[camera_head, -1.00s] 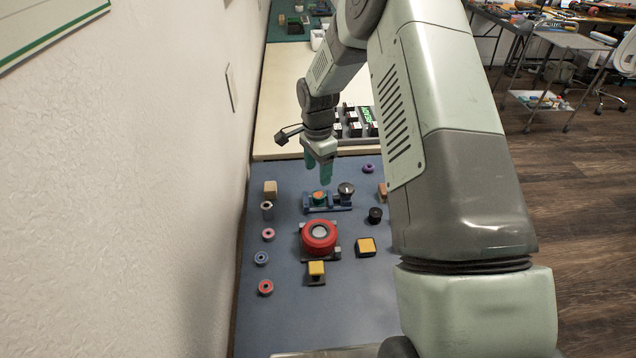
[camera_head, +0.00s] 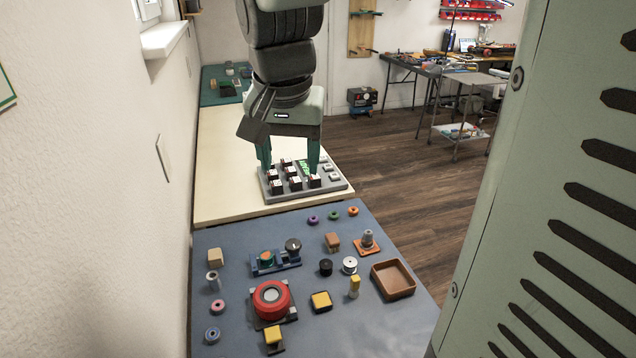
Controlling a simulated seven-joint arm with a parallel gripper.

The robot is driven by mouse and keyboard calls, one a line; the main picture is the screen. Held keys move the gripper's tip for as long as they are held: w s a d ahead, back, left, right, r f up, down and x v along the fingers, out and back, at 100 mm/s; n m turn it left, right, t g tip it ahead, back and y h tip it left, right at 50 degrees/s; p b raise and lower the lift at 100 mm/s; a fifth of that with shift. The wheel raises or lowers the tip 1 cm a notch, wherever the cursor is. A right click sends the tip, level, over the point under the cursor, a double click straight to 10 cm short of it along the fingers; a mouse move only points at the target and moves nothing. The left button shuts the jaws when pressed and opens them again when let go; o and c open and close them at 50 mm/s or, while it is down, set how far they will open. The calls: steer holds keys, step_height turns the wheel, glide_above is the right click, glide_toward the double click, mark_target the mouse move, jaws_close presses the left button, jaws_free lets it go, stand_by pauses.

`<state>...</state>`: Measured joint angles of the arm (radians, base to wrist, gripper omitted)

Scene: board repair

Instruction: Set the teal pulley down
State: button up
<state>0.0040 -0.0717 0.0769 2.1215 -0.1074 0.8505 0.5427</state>
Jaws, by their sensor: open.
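A dark round knob or wheel (camera_head: 293,246) stands on the fixture's right part. My gripper (camera_head: 289,162) is well beyond the fixture, pointing down over a grey board (camera_head: 335,187). Its two teal fingers are wide apart with nothing seen between them. The fingers overlap the board's switches in the view, so I cannot tell if they touch.
On the blue mat (camera_head: 230,238) stand a red round part (camera_head: 271,299), yellow blocks (camera_head: 321,301), a brown tray (camera_head: 393,279) and several small rings and spools. The cream table (camera_head: 225,165) left of the grey board is bare. A wall runs along the left.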

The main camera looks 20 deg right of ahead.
steer(key=s+r+n+t, duration=0.1)
steer(key=s+r+n, duration=0.1)
steer(key=s, duration=0.6)
steer(key=s+r+n+t, duration=0.1)
steer(key=s+r+n, duration=0.1)
steer(key=s, duration=0.6)
steer(key=shift+s+d+n+t+y, duration=0.25)
steer(key=shift+n+t+y, duration=0.15)
steer(key=shift+n, duration=0.1)
steer(key=shift+o, duration=0.4)
steer(key=shift+w, duration=0.1)
